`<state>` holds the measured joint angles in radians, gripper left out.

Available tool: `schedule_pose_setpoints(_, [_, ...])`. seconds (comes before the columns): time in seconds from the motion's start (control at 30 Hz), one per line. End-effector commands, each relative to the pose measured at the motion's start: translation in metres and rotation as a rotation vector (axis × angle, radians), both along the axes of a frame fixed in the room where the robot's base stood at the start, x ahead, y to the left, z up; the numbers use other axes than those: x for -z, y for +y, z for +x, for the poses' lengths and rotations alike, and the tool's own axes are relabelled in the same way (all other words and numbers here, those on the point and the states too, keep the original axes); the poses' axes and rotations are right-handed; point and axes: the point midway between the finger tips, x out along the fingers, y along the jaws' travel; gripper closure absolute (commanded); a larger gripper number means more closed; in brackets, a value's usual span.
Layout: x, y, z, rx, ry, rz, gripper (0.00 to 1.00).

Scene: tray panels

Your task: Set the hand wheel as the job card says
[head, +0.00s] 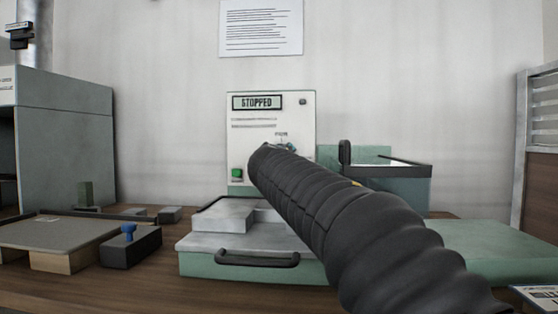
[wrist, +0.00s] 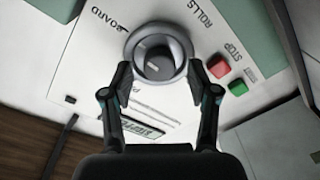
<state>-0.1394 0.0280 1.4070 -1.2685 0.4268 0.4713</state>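A round dial (wrist: 155,52) with a grey ring and a dark centre sits on a white panel in the wrist view, with "ROLLS" and "BOARD" printed near it. My gripper (wrist: 160,68) is open, one finger at each lower side of the dial; whether they touch it I cannot tell. A red button (wrist: 217,66) and a green button (wrist: 238,87) are to its right. In the head view the panel (head: 245,135) has a display (head: 257,102) reading STOPPED; my arm hides part of it.
A printed sheet (head: 261,27) hangs on the wall, too small to read. A green box with a black upright handle (head: 345,152) stands right of the panel. A tray (head: 245,245) with a black handle is in front. A dark block with a blue knob (head: 128,232) stands left.

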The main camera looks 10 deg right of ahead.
Motion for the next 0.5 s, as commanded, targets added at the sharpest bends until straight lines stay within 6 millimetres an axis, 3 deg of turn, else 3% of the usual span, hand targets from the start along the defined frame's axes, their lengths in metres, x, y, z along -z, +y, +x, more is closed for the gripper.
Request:
schedule_pose_setpoints(0.27, [0.0,0.001,-0.004,0.0,0.0,0.0,0.41])
schedule_pose_setpoints(0.5, [-0.001,0.01,-0.036,-0.001,-0.001,0.0,0.41])
